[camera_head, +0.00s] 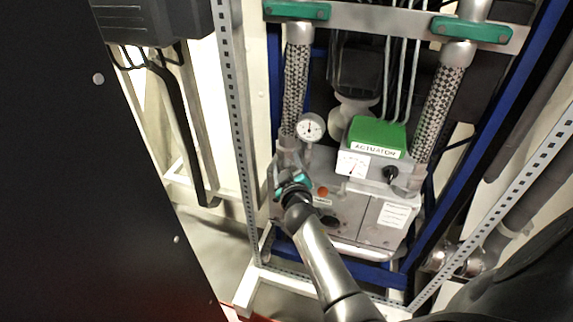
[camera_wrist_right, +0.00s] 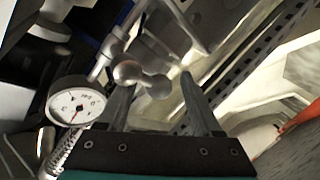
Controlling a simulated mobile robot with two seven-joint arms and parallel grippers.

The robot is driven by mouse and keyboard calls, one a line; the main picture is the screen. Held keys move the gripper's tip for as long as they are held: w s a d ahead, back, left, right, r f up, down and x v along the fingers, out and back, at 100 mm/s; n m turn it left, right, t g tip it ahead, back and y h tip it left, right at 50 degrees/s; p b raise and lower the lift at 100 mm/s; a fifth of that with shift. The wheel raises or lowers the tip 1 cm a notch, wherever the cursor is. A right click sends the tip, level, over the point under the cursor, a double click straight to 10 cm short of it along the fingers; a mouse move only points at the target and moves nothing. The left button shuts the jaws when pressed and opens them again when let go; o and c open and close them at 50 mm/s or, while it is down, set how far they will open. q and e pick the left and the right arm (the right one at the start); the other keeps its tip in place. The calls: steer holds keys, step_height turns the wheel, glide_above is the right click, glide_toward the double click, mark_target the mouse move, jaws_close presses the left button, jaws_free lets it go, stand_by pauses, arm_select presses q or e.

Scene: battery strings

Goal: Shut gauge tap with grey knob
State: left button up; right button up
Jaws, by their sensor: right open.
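The round white dial gauge (camera_head: 311,127) stands on pipework at the left of the actuator unit; it also shows at the left of the right wrist view (camera_wrist_right: 77,104). Beside it in that view is a small grey tap with a rounded grey knob (camera_wrist_right: 128,73) and a second rounded end (camera_wrist_right: 158,87). My right gripper (camera_head: 283,163) is just below and left of the gauge. Its two dark fingers are spread (camera_wrist_right: 160,92), and the tap's rounded end shows between their tips. I cannot tell whether they touch it. In the head view the gripper largely hides the tap. My left gripper is not in view.
A green-topped box labelled ACTUATOR (camera_head: 376,137) with a small meter and black knob is right of the gauge. A braided hose (camera_head: 296,85) rises above the tap. A perforated upright (camera_head: 238,120) stands at left, and a black panel (camera_head: 90,190) fills the far left.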

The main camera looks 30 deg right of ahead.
steer(key=p+v, duration=0.1)
steer(key=v, duration=0.6)
steer(key=shift+s, duration=0.25)
steer(key=shift+a, duration=0.1)
